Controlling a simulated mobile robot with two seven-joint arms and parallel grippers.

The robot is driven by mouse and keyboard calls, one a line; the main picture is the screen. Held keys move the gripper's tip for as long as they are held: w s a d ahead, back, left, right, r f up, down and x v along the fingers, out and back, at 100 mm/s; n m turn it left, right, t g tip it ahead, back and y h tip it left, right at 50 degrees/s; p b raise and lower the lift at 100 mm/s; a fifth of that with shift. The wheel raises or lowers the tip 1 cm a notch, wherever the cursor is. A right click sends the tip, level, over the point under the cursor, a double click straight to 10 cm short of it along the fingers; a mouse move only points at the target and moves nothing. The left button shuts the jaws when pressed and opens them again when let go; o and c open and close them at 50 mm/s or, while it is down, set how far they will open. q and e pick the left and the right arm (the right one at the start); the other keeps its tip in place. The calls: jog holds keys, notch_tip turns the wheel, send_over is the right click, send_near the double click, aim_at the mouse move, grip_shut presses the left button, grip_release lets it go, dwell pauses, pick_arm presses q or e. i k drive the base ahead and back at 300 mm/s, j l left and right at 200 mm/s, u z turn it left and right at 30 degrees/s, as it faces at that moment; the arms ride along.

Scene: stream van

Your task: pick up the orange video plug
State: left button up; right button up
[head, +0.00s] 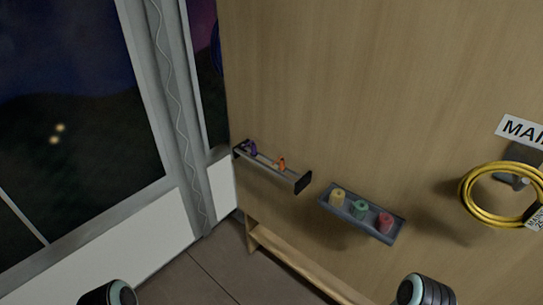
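A purple plug (252,147) is on the same shelf, farther left. Two dark rounded parts of my arms show at the bottom edge, one left and one right, well below and apart from the shelf. Neither gripper's fingers show.
A grey tray (346,213) on the wall to the right holds yellow, green and red cylinders. A coiled yellow cable (466,196) hangs farther right, near a partly cut-off sign (521,130). A wooden ledge (290,262) runs below. A window is at left.

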aim_at(282, 169)
jog(key=i+j+z, duration=0.1)
jog(key=j, duration=0.25)
jog(key=i+j, duration=0.3)
jog(key=i+j+z, duration=0.15)
jog(key=j, duration=0.25)
